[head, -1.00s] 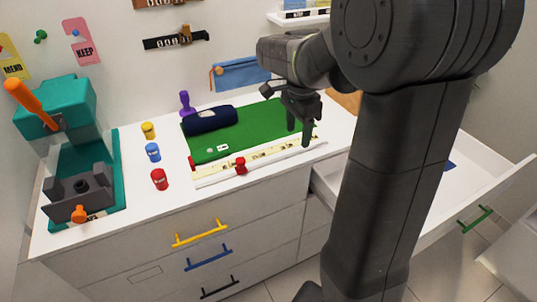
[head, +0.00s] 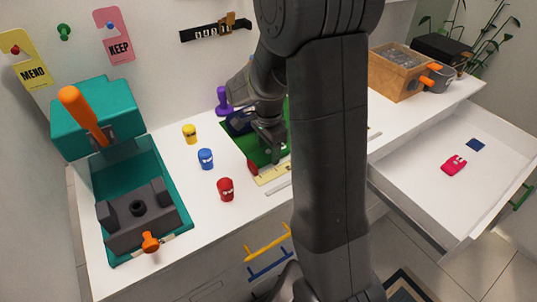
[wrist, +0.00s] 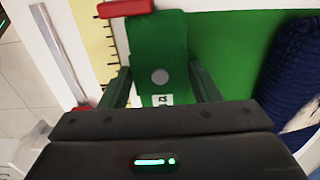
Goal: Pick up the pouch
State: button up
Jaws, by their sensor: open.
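A flat, darker green piece with a round grey snap and a small white label, which looks like the pouch (wrist: 158,48), lies on the green mat (wrist: 232,40) in the wrist view. My gripper (wrist: 161,80) is open above it, one finger on each side, with nothing held. Whether the fingertips touch the mat cannot be told. In the head view my gripper (head: 268,150) points down over the left part of the mat; the pouch is hard to make out there, and my arm hides much of the mat.
A dark blue ribbed roll (wrist: 296,65) lies right of the pouch in the wrist view. A yellow ruler (wrist: 95,35) and a red block (wrist: 125,8) are close by. Red (head: 226,189), blue (head: 205,158) and yellow (head: 190,133) pots stand left. An open drawer (head: 425,185) juts out right.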

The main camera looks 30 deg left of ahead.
jog(key=shift+f, duration=0.1)
jog(key=shift+c, duration=0.3)
jog(key=c, duration=0.7)
jog(key=shift+o, duration=0.2)
